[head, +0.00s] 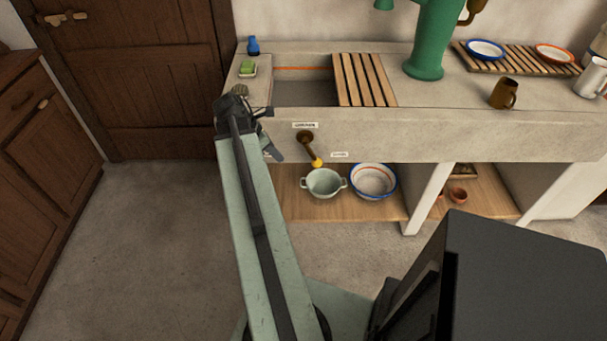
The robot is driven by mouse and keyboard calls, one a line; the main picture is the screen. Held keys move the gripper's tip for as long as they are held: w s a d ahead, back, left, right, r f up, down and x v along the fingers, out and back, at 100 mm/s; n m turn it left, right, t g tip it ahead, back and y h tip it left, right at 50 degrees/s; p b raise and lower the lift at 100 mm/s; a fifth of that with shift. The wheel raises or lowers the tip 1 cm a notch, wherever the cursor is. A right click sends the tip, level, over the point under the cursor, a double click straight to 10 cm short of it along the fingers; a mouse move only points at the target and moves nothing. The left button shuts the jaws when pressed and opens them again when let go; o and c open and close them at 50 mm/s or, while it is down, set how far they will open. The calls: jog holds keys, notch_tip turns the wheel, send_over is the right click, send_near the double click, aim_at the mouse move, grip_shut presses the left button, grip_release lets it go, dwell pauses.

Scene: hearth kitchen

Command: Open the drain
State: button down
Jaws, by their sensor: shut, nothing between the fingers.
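A stone sink basin (278,100) is set in the counter, with an orange line on its back inner wall. Whether its grey inside is water or bare floor I cannot tell. On the counter's front face below it is a brown lever (312,147) with a yellow tip, slanting down to the right. I take it for the drain handle. One label (305,125) is above it and another (339,154) is to its lower right. My gripper (276,153) is shut and empty, left of the lever and seemingly apart from it. My arm hides part of the counter's left end.
A slatted wooden rack (365,80) covers the basin's right side. A pale two-handled pot (323,184) and blue-rimmed bowls (373,180) sit on the shelf below the lever. Soap (248,68) lies at left. The floor at left is clear.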

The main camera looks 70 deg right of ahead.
aim_at(311, 152)
jog(key=s+b+x, duration=0.1)
jog(key=b+x, duration=0.9)
jog(key=x, duration=0.2)
jog(key=shift+s+d+r+p, duration=0.4)
jog(key=shift+d+r+p, duration=0.25)
jog(key=shift+d+r, duration=0.05)
jog(key=shift+s+d+r+p, duration=0.45)
jog(key=shift+d+r+p, duration=0.15)
jog(key=shift+d+r, duration=0.15)
jog(key=shift+s+d+r, duration=0.2)
jog(key=shift+s+d, duration=0.3)
jog(key=shift+s, duration=0.2)
